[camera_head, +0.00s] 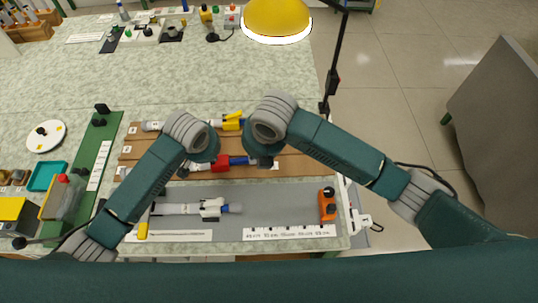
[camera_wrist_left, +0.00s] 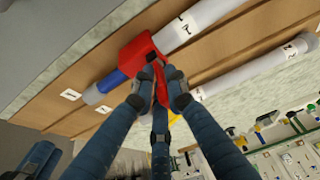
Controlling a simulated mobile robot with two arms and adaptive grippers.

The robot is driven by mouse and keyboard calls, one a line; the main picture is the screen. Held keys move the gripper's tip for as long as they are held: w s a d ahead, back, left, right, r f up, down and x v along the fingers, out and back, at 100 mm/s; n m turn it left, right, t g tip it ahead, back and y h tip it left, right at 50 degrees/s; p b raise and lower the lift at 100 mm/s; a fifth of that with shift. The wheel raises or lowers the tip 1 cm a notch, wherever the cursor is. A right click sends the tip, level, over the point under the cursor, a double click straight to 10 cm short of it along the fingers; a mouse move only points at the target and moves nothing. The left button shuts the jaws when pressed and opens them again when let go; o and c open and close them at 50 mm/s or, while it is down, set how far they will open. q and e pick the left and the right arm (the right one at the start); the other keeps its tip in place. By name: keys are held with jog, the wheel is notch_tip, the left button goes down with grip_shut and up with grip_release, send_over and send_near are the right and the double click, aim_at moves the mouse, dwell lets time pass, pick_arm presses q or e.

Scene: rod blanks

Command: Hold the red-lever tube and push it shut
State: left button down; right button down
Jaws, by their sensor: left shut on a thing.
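The red-lever tube lies on the brown wooden rack. In the head view its red part (camera_head: 220,164) and blue end (camera_head: 240,160) show just below my left wrist. In the left wrist view the white tube (camera_wrist_left: 192,22), red lever body (camera_wrist_left: 136,56) and blue end (camera_wrist_left: 105,86) are clear. My left gripper (camera_wrist_left: 162,86) is shut on the red lever, which stands out from the tube between its fingers. My right gripper (camera_head: 264,162) hangs near the blue end; its fingers are mostly hidden in the head view.
A yellow-lever tube (camera_head: 232,123) lies on the same rack behind. A white-lever tube (camera_head: 185,208) lies on the grey mat (camera_head: 275,200) in front. An orange block (camera_head: 327,204) and a printed ruler strip (camera_head: 290,232) are at the mat's right.

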jog(key=w+d+f+m+y, duration=0.15)
jog(key=d+m, duration=0.55)
jog(key=m, duration=0.7)
jog(key=w+d+f+m+y, duration=0.1)
jog(key=d+f+m+y, duration=0.15)
jog(key=d+m, duration=0.8)
jog(key=w+a+f+m, duration=0.1)
jog(key=a+f, duration=0.1)
jog(key=w+a+f+m, duration=0.1)
jog(key=a+f, duration=0.1)
jog(key=a, duration=0.1)
jog(key=w+a+f+m, duration=0.1)
jog(key=a+f, duration=0.1)
jog(key=a, duration=0.1)
jog(key=shift+a+f+m+t, duration=0.15)
jog(key=shift+a+m+t, duration=0.1)
jog(key=shift+t, duration=0.05)
jog(key=a, duration=0.3)
jog(key=shift+s+a+f, duration=0.1)
jog(key=shift+a+f, duration=0.05)
jog(key=shift+f, duration=0.1)
jog(key=shift+a, duration=0.45)
